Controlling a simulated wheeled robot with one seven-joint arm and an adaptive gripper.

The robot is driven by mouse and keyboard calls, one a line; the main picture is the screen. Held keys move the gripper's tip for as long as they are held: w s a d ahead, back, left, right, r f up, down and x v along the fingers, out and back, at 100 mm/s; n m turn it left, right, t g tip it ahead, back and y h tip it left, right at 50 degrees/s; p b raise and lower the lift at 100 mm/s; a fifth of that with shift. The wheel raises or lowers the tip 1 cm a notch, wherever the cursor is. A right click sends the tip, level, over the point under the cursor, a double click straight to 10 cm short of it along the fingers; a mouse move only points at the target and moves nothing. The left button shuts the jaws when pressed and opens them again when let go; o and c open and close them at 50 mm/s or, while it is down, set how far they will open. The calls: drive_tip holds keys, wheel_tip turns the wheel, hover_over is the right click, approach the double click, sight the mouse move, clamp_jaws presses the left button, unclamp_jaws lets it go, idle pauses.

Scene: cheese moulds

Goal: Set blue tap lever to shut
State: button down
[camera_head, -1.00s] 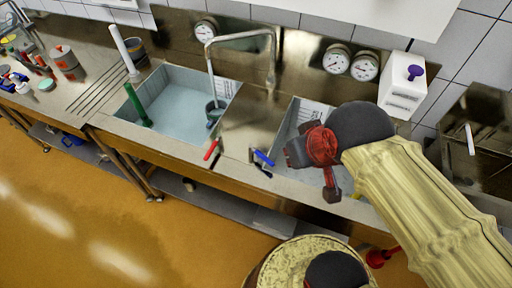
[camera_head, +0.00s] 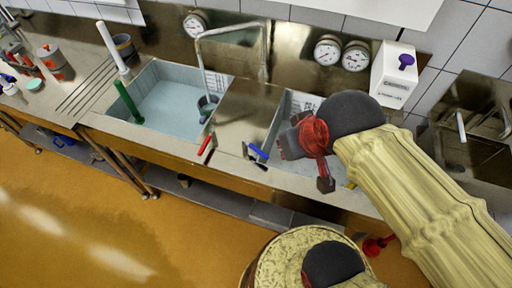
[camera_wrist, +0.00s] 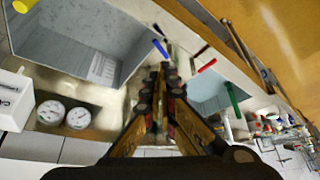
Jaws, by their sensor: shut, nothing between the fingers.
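The blue tap lever (camera_head: 258,152) sits on the front ledge of the steel counter, between the two sinks, with a dark fitting at its foot. It also shows in the wrist view (camera_wrist: 160,47), just beyond my fingertips. My gripper (camera_head: 281,149) is over the front of the right sink, to the right of the blue lever. In the wrist view the fingers (camera_wrist: 170,70) converge, shut and empty. They look close to the blue lever; I cannot tell whether they touch it.
A red lever (camera_head: 206,145) stands left of the blue one, seen also in the wrist view (camera_wrist: 207,65). The left sink (camera_head: 160,92) holds a grey cup (camera_head: 207,102) under the tap pipe (camera_head: 232,28). A green rod (camera_head: 128,102) leans there. A white box (camera_head: 393,75) stands at right.

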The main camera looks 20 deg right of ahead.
sight(259, 151)
drive_tip(key=c, duration=2.6)
unclamp_jaws()
